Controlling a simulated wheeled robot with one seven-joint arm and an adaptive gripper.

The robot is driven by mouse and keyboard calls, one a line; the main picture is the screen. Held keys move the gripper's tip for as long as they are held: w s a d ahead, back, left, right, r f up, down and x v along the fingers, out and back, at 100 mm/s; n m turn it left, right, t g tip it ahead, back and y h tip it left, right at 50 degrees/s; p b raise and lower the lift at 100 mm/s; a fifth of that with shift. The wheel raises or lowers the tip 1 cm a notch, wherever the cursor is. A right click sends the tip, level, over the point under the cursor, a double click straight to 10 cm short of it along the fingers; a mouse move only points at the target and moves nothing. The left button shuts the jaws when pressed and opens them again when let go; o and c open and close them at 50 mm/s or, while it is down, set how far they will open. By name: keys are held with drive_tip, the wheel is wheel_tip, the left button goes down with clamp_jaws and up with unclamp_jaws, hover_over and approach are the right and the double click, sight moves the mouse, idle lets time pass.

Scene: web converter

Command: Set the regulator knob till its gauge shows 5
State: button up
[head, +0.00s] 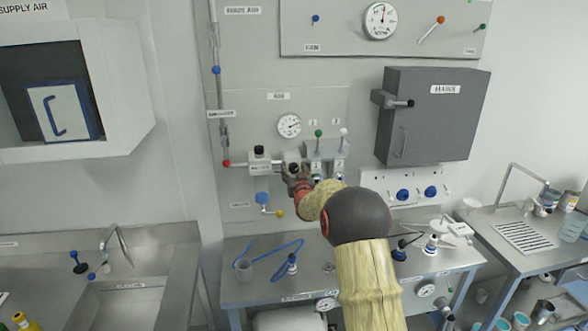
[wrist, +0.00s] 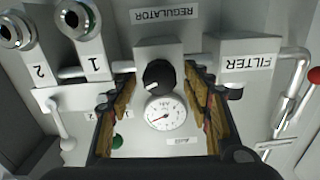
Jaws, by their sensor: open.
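The regulator (wrist: 159,47) is a pale block with an upside-down REGULATOR label in the wrist view. Its black round knob (wrist: 158,75) carries a white mark at its lower left. The white dial gauge (wrist: 165,113) sits just below the knob in that view; its numbers are too small to read surely. In the head view the gauge (head: 290,125) is on the panel above my gripper. My gripper (head: 297,177) is at the regulator, hiding part of it. In the wrist view my gripper (wrist: 160,90) is open, with one finger each side of the knob and a gap to both.
The filter block (wrist: 247,55) stands beside the regulator, with a red-handled valve (wrist: 314,75) beyond it. Valves 1 (wrist: 76,18) and 2 (wrist: 18,30) are on the other side. A grey MAINS box (head: 432,117) juts from the wall right of my arm. A steel bench (head: 250,293) lies below.

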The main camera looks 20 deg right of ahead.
drive_tip(key=shift+w+d, duration=0.1)
drive_tip(key=shift+w, duration=0.3)
drive_tip(key=c, duration=0.3)
drive_tip(key=c, duration=0.8)
drive_tip(key=shift+c, duration=0.3)
drive_tip(key=n+b, duration=0.1)
drive_tip(key=b, duration=0.1)
drive_tip(key=n+b, duration=0.2)
drive_tip(key=b, duration=0.1)
drive_tip(key=shift+f, duration=0.25)
drive_tip(key=n+b, duration=0.3)
drive_tip(key=b, duration=0.1)
drive_tip(key=shift+r, duration=0.15)
drive_tip(key=shift+n, duration=0.4)
